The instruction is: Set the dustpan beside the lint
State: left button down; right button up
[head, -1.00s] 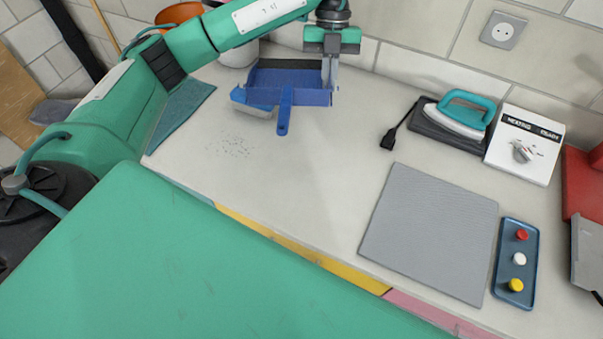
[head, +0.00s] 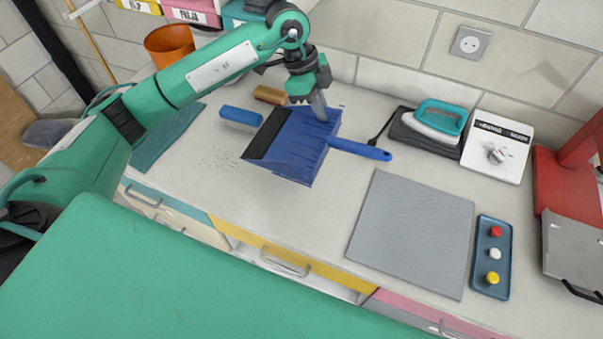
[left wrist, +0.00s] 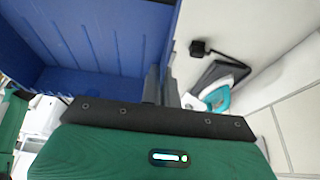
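The blue dustpan (head: 310,150) is in the middle of the head view. Its dark front lip (head: 266,134) faces left, towards the lint, and its handle (head: 360,149) points right. The lint (head: 220,158) is a patch of small dark specks on the worktop, left of the dustpan and apart from it. My left gripper (head: 320,108) points down at the dustpan's far side wall. In the left wrist view its fingers (left wrist: 160,86) are closed at the wall of the blue dustpan (left wrist: 90,40). I cannot tell whether the dustpan touches the worktop. My right gripper is not in view.
A blue block-like item (head: 240,116) and a brown one (head: 270,95) lie behind the dustpan. A teal cloth (head: 165,138) is left of the lint. A grey mat (head: 412,232), a button tray (head: 491,258) and an iron (head: 436,120) are to the right.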

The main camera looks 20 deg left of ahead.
aim_at(321, 170)
pick_arm(q)
notch_tip(321, 170, down, 18)
jog(key=p, duration=0.4)
jog(key=shift+f, duration=0.25)
jog(key=c, duration=1.7)
grip_release()
jog(key=shift+f, duration=0.1)
jog(key=b+v, duration=0.2)
jog(key=v, duration=1)
jog(key=shift+a+b, duration=0.1)
jog(key=shift+b, duration=0.2)
